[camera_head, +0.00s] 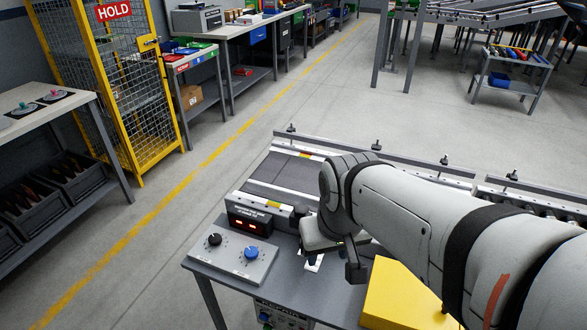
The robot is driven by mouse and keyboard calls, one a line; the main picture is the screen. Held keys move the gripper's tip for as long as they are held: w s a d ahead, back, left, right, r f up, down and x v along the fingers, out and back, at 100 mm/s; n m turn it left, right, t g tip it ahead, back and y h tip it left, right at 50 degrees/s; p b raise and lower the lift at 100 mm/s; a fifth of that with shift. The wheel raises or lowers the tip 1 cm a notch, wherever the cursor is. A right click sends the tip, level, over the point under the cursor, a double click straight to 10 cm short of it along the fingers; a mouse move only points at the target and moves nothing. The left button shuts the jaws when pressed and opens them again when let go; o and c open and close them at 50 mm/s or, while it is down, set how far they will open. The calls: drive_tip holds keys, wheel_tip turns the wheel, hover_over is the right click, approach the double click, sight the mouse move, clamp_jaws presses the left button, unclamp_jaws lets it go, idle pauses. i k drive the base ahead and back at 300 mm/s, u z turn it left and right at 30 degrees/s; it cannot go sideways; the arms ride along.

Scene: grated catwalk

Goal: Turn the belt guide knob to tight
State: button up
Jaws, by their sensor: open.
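A grey control panel (233,259) lies on the small table in front of the conveyor. It carries a black knob (214,240) on its left and a blue knob (251,253) on its right. Small marks ring the knobs, but I cannot read them or tell which knob is the belt guide's. My gripper (333,267) is right of the panel, above the table, apart from both knobs. It is open, and I see nothing held in it. My wrist partly hides the space between the fingers.
A dark display box (250,217) with red lights stands behind the panel. The conveyor (287,176) runs behind it, partly hidden by my arm. A yellow block (405,298) sits at the table's right. A yellow cage (115,85) stands at the back left. Open floor lies left of the table.

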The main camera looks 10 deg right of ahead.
sight(301, 210)
drive_tip(key=z, duration=0.7)
drive_tip(key=k, duration=1.1)
drive_tip(key=u, duration=0.65)
drive_tip(key=i, duration=1.5)
drive_tip(key=u, duration=0.05)
